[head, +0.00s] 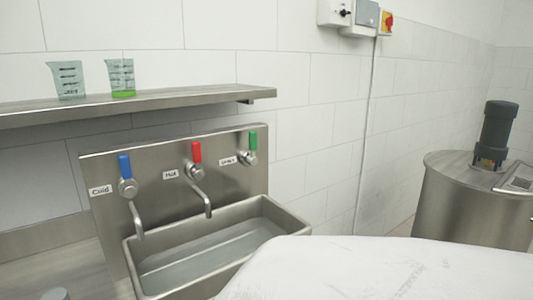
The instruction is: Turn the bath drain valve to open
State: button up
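A steel bath (226,247) is in the lower middle of the head view, with a steel backplate (150,215) on the wall behind it. What looks like a level of water (212,252) lies inside. Three valves with upright handles sit on the backplate: blue (125,166) labelled Cold, red (196,153) labelled Hot, and green (253,141) at the right. The green one's label (228,160) is too small to read surely; it has no spout visible below it. The bath's front right part is hidden. My gripper is not in view.
A steel shelf (150,103) above the valves holds two measuring jugs, one empty-looking (67,80) and one with green liquid (121,78). A steel vessel with a dark motor (497,130) stands at the right. A red and yellow switch (387,22) is high on the wall.

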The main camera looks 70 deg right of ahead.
aim_at(252, 159)
jog(key=k+z, duration=0.4)
jog(key=z, duration=1.55)
